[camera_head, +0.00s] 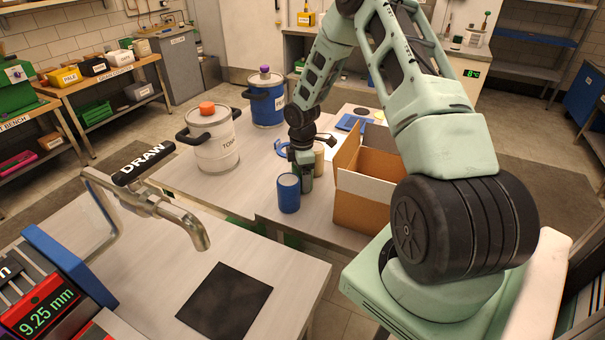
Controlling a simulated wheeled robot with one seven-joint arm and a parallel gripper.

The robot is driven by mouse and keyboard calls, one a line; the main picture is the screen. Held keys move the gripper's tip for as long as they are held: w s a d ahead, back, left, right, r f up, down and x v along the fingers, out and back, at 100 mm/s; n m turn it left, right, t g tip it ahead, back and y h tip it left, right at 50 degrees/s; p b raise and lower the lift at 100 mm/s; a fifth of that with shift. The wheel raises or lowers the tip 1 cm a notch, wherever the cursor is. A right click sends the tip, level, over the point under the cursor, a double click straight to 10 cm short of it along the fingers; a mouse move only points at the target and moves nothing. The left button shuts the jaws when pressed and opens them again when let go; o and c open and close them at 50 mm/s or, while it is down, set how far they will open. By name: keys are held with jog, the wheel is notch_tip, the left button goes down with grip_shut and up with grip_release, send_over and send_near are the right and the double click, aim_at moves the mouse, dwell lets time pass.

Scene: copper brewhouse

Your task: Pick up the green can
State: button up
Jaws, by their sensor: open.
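My gripper (302,160) points down over the table, just behind a blue can (288,193). It is open. A dark green shape under the jaws looks like the green can (307,184); it stands upright right behind and to the right of the blue can. The jaws hide its top, and I cannot tell whether the fingers straddle it or touch it. A tan can (319,160) stands close behind, partly hidden by the gripper.
An open cardboard box (362,208) stands just right of the cans. A blue mug (282,149) is behind them. A white keg (214,142) and a blue keg (265,103) stand at the left back. A draw tap (170,208) rises in front.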

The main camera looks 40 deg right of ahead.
jog(key=shift+f, duration=0.25)
jog(key=c, duration=1.2)
jog(key=shift+c, duration=0.2)
jog(key=shift+r, duration=0.15)
